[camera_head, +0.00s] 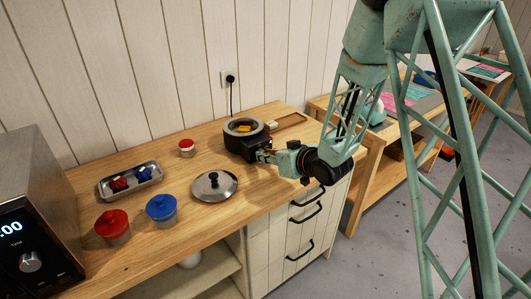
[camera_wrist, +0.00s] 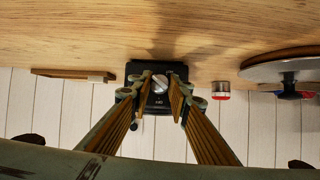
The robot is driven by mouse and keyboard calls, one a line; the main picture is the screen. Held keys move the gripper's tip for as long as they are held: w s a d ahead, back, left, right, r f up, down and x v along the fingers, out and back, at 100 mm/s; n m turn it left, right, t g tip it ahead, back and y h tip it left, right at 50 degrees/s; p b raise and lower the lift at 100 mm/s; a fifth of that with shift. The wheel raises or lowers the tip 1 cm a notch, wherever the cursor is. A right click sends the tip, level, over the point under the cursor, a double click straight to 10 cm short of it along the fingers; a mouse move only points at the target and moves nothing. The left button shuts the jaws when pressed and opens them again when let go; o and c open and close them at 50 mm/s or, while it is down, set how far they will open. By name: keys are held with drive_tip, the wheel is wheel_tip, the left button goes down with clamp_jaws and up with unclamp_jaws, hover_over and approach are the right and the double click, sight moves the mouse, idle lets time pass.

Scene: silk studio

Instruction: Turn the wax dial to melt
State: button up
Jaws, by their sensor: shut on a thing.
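The wax pot (camera_head: 234,143) is a dark heater with a round metal rim and a yellow piece inside, at the back of the wooden counter. In the wrist view its black front (camera_wrist: 134,69) carries the silvery wax dial (camera_wrist: 158,86) with small lettering below, too small to read surely. My gripper (camera_head: 262,156) reaches the pot's front from the right. In the wrist view my gripper (camera_wrist: 159,77) has one finger on each side of the dial and is shut on it. The fingers hide parts of the front; the dial is hidden in the head view.
A pot lid (camera_head: 214,184) lies on the counter (camera_head: 190,225). A red-lidded jar (camera_head: 112,224), a blue-lidded jar (camera_head: 161,207), a small red-topped jar (camera_head: 187,148) and a metal tray (camera_head: 128,193) stand left. A wooden tray (camera_head: 288,121) lies behind the pot.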

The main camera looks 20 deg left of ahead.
drive_tip(key=shift+w+r+m+g+y+p, duration=0.15)
drive_tip(key=shift+m+g+y+p, duration=0.3)
drive_tip(key=shift+m+p, duration=0.4)
drive_tip(key=shift+p, duration=0.35)
drive_tip(key=o, duration=0.9)
drive_tip(key=shift+c, duration=0.2)
drive_tip(key=shift+d, duration=0.15)
drive_tip(key=v, duration=1.1)
drive_tip(key=shift+d, duration=0.35)
drive_tip(key=shift+r, duration=0.15)
